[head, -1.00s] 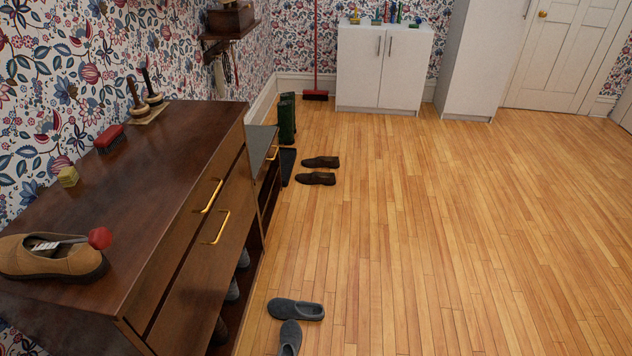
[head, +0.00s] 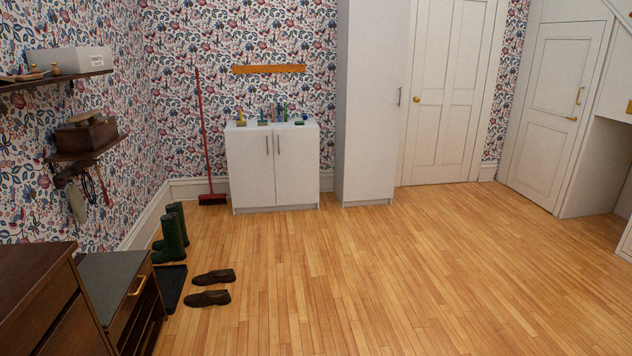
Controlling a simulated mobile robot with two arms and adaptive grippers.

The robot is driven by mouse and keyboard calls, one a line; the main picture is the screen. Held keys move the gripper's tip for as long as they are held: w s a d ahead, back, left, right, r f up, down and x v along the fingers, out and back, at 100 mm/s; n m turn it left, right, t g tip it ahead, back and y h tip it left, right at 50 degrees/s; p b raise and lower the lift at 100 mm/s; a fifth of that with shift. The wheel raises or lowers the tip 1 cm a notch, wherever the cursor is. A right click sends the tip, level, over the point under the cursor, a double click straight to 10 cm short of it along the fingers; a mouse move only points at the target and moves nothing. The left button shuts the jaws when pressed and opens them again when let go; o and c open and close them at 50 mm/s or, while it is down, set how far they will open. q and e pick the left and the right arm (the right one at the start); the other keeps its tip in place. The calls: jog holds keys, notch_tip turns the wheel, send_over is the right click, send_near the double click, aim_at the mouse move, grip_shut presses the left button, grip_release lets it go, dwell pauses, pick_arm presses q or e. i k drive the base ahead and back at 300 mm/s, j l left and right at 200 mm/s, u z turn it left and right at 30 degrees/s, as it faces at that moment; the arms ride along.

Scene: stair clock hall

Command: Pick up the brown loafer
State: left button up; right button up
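Two dark brown low shoes that look like loafers lie side by side on the wooden floor at the lower left. The farther shoe (head: 214,277) and the nearer shoe (head: 207,298) both point right. They sit just right of a dark mat (head: 170,287). Nothing touches them. Neither of my grippers is in view.
A dark dresser (head: 38,290) and a lower bench with a grey top (head: 112,280) line the left wall. Green boots (head: 173,236) stand by the mat. A white cabinet (head: 273,167) and a tall wardrobe (head: 368,110) stand at the back. The floor (head: 400,270) is clear.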

aim_at(220, 298)
jog(key=i+l, duration=0.2)
jog(key=i, duration=0.35)
jog(key=i+l, duration=0.2)
jog(key=i, duration=0.3)
jog(key=i+l, duration=0.2)
jog(key=i, duration=0.35)
